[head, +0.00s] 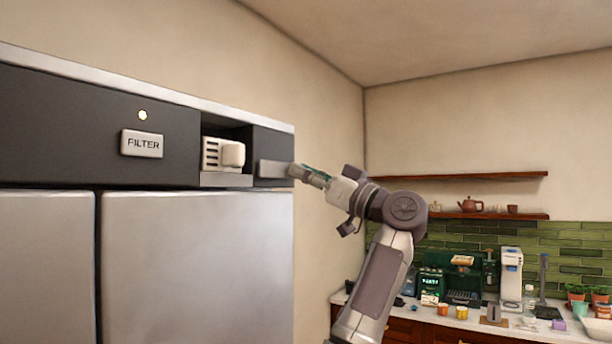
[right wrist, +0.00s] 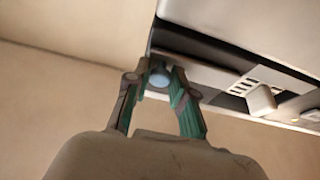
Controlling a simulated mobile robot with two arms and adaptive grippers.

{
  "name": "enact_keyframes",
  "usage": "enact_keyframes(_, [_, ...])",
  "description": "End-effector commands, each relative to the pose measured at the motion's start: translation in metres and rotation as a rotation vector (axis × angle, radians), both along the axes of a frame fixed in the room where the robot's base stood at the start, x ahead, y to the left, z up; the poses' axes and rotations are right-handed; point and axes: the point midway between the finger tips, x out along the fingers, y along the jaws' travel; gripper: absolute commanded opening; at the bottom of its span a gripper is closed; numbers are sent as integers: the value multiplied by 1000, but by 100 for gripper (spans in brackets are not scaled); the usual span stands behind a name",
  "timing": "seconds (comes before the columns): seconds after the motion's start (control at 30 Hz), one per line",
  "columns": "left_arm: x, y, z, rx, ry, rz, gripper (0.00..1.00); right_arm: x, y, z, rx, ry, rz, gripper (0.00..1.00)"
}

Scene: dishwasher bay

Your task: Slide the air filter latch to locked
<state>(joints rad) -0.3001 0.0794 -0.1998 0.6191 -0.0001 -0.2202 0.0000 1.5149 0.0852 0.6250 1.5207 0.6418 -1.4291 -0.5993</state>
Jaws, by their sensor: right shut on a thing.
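The air filter (head: 211,153) is a white slotted block with a blocky handle, seated in a recess in the dark upper panel; it also shows in the right wrist view (right wrist: 262,100). The air filter latch (head: 271,169) is a grey bar on the panel to the right of the recess, clear of the filter's face. My right gripper (head: 299,172) is at the bar's right end. In the right wrist view its green-padded fingers (right wrist: 162,78) are shut on a round bluish-grey part (right wrist: 159,77) of the latch. The exact contact is small and partly hidden. My left gripper is not in view.
A FILTER label (head: 142,144) and a small lit lamp (head: 142,115) are on the panel left of the recess. Large steel doors (head: 200,260) lie below. A cluttered counter (head: 470,322) and wooden shelves (head: 490,215) are at the back right.

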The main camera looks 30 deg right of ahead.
Motion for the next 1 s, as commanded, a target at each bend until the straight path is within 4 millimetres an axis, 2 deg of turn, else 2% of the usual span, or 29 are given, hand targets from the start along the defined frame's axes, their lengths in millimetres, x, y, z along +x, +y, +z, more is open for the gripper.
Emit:
enact_keyframes(0.1, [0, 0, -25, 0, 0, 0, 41, -6, 12, -8, -6, -4, -3, 0])
enact_keyframes(0.3, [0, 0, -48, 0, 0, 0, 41, -17, 40, -6, -4, -3, 0, 0])
enact_keyframes(0.43, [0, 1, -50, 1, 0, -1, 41, -20, 49, -2, -3, -1, 3, 0])
enact_keyframes(0.67, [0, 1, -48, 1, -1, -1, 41, -19, 50, -1, -3, 2, 6, 0])
enact_keyframes(0.7, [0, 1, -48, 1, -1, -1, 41, -19, 50, -2, -4, 3, 6, 25])
enact_keyframes(0.83, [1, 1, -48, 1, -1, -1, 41, -19, 50, -1, -3, 2, 5, 47])
enact_keyframes(1.0, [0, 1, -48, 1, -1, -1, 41, -20, 49, -1, -1, 0, 3, 49])
